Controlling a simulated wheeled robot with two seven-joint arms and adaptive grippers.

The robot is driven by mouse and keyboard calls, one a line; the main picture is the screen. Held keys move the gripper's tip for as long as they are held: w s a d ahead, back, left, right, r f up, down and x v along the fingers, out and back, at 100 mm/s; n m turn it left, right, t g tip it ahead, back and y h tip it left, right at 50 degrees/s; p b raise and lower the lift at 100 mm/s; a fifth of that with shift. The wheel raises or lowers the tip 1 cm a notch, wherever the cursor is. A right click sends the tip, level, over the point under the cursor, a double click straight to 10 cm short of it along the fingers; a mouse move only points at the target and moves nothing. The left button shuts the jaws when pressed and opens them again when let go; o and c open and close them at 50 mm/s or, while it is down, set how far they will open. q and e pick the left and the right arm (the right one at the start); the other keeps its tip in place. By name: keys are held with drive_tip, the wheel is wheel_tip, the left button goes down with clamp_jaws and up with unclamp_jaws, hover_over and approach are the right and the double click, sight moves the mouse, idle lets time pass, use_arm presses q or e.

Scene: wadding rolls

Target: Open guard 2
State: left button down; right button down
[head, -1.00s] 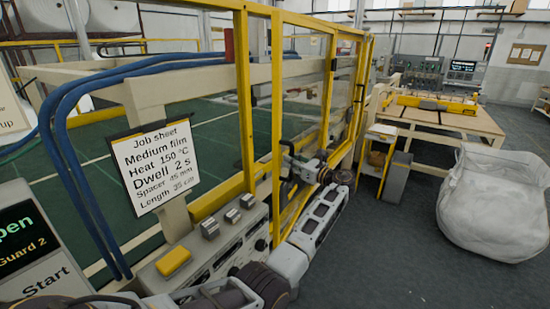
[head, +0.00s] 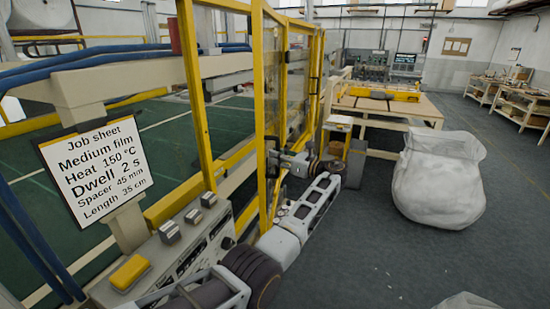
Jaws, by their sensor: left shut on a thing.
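Guard 2, a clear panel in a yellow frame (head: 259,100), stands along the side of the press. A gap shows between its near upright and the yellow post (head: 194,90) to its left. My left gripper (head: 277,160) is at the guard's near upright at mid height, shut on what looks like the guard's handle. My right gripper is out of view.
A job sheet (head: 95,170) hangs at the left above a control panel (head: 185,250) with knobs and a yellow block. Blue hoses run at the left. A white sack (head: 440,185) stands on the floor at the right, before a wooden-topped table (head: 390,107). Grey floor between is clear.

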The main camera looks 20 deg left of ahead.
use_arm(q)
drive_tip(key=shift+r, duration=0.1)
drive_tip(key=c, duration=1.4)
unclamp_jaws()
drive_tip(key=shift+v, duration=3.7)
